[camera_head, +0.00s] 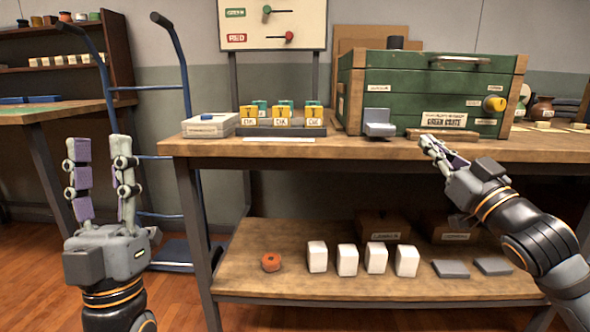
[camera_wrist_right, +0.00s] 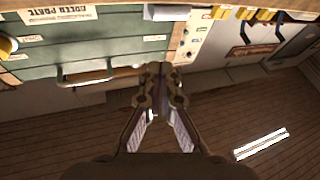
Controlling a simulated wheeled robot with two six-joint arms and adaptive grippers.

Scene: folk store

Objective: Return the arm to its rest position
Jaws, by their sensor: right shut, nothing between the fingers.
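My left gripper (camera_head: 103,180) is upright at the left of the head view, its two fingers apart with nothing between them. My right gripper (camera_head: 430,146) reaches in from the right in the head view, over the front edge of the workbench (camera_head: 365,152), below the green chest (camera_head: 420,85). In the right wrist view my right gripper (camera_wrist_right: 160,75) has its fingertips together with nothing held. The green chest (camera_wrist_right: 100,50) shows beyond the fingertips in that view.
A grey holder (camera_head: 380,122) and a brown bar (camera_head: 440,134) sit in front of the chest. Labelled yellow blocks (camera_head: 281,116) stand on the bench to the left. The lower shelf (camera_head: 340,285) holds several white blocks and an orange ring (camera_head: 271,262). A blue hand truck (camera_head: 185,110) stands behind my left gripper.

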